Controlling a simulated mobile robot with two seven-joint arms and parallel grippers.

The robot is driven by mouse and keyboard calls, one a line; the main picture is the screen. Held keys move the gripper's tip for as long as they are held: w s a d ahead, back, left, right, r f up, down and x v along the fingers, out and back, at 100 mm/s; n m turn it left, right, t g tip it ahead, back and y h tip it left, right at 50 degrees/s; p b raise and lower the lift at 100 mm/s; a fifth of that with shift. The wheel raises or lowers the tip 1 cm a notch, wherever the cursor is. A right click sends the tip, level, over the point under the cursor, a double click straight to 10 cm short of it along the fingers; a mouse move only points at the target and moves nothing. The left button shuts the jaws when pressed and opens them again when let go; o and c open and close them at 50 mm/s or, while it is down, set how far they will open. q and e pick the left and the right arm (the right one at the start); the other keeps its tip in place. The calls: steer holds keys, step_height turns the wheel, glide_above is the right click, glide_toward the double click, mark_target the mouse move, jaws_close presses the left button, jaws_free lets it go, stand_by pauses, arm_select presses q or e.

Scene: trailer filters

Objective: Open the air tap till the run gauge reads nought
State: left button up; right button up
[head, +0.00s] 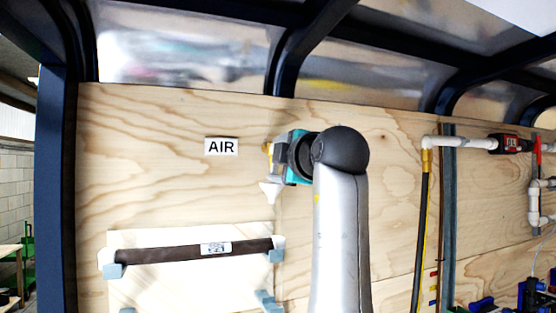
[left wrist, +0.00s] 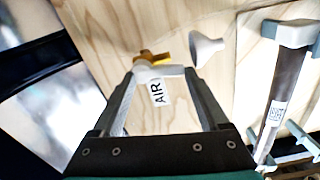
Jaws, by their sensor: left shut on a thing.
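The air tap shows on the plywood wall in the head view as a small yellow part (head: 268,150) with a white flared outlet (head: 270,188) below it. The AIR label (head: 221,147) is on the wall to its left. My left gripper (head: 277,153) is at the tap, its wrist hiding part of it. In the left wrist view my left gripper (left wrist: 160,72) is shut on a pale grey piece of the tap, next to the yellow part (left wrist: 152,57) and white outlet (left wrist: 205,47). A red-and-black unit with a small display (head: 510,143), perhaps the run gauge, is on the right; its reading is illegible. My right gripper is not in view.
A dark brown filter bar (head: 180,253) with a label lies in grey brackets below the AIR label. A white pipe (head: 465,143) and a dark hose (head: 423,220) run on the wall at right. Dark frame ribs arch overhead.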

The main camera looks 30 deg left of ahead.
arm_select(q)
steer(key=o, duration=1.2)
steer(key=shift+o, duration=0.2)
steer(key=b+v, duration=0.4)
steer(key=v, duration=1.1)
steer(key=shift+d+b, duration=0.2)
steer(key=shift+b, duration=0.15)
steer(key=shift+s, duration=0.1)
